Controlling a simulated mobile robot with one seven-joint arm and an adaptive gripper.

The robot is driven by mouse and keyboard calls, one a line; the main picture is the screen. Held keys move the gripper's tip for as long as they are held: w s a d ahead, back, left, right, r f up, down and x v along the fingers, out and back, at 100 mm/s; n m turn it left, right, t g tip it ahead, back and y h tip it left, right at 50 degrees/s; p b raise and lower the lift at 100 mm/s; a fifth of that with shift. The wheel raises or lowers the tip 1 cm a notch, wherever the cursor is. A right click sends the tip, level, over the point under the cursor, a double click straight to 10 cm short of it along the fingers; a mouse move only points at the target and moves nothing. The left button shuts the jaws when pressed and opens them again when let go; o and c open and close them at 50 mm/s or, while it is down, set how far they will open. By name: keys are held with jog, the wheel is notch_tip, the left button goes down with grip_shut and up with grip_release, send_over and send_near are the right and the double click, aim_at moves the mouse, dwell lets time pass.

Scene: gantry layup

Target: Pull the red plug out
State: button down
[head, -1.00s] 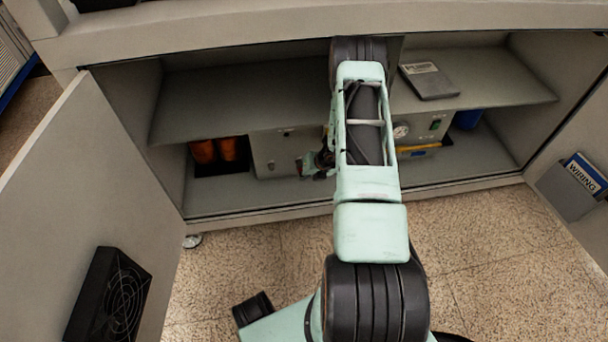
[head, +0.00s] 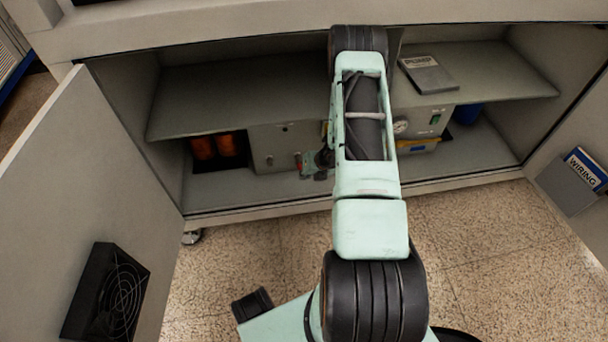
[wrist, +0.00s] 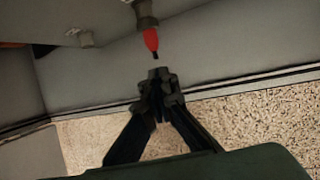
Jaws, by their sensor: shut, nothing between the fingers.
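The red plug (wrist: 151,40) shows in the wrist view, with its top end at a grey round fitting (wrist: 145,14) on the box and a short dark tip at its free end. It appears seated in the fitting. My gripper (wrist: 160,77) is shut and empty, just below the dark tip, with a small gap between them.
The plug is inside an open cabinet, under a shelf (head: 240,95). Orange cylinders (head: 216,147) stand left of the box. A gauge unit (head: 425,122) stands to the right. The open left door (head: 90,170) and right door (head: 550,160) flank the opening.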

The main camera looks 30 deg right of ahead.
jog(key=c, duration=2.6)
grip_release()
jog(key=o, duration=0.4)
jog(key=shift+c, duration=0.2)
jog(key=v, duration=1.2)
